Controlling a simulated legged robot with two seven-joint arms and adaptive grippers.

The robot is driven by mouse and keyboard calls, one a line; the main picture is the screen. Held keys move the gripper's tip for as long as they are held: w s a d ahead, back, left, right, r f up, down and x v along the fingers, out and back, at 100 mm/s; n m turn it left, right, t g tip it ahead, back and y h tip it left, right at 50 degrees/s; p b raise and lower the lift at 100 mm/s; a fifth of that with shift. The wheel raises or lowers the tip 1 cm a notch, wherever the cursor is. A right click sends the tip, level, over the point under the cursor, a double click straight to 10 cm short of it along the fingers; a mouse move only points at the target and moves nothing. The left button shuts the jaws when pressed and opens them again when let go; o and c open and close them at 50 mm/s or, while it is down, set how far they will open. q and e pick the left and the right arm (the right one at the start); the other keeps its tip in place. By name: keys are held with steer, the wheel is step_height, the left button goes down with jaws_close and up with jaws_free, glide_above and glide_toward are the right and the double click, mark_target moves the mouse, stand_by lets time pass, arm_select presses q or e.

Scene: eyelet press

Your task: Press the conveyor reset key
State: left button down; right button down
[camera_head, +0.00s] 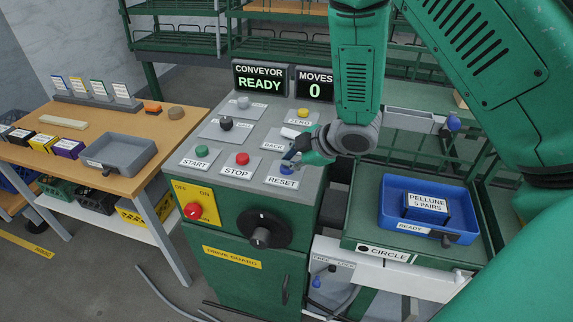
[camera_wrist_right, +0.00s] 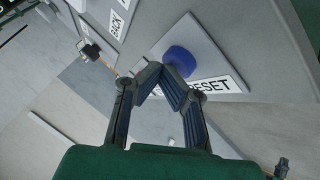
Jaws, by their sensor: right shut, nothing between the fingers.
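The conveyor reset key is a blue round button (camera_wrist_right: 187,60) on a white plate marked RESET (camera_head: 281,182), at the front right of the grey control panel. My right gripper (camera_head: 292,165) is shut and empty, with its fingertips low at this key and partly hiding it in the head view. In the right wrist view the closed fingertips (camera_wrist_right: 163,75) overlap the near left edge of the blue button. I cannot tell whether they touch it. The display (camera_head: 259,80) reads CONVEYOR READY. My left gripper is not in view.
Beside the reset key are a red STOP button (camera_head: 242,159), a green START button (camera_head: 201,152) and a BACK key plate (camera_head: 276,145). A MOVES display (camera_head: 314,84) reads 0. A blue tray (camera_head: 458,238) stands right; a wooden table (camera_head: 178,130) stands left.

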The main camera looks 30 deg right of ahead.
stand_by(0.4)
steer(key=shift+a+r+p, duration=0.25)
steer(key=shift+r+p, duration=0.65)
steer(key=shift+r, duration=0.05)
steer(key=shift+r, duration=0.1)
step_height(320, 180, up, 5)
steer(key=p, duration=0.4)
steer(key=shift+p, duration=0.35)
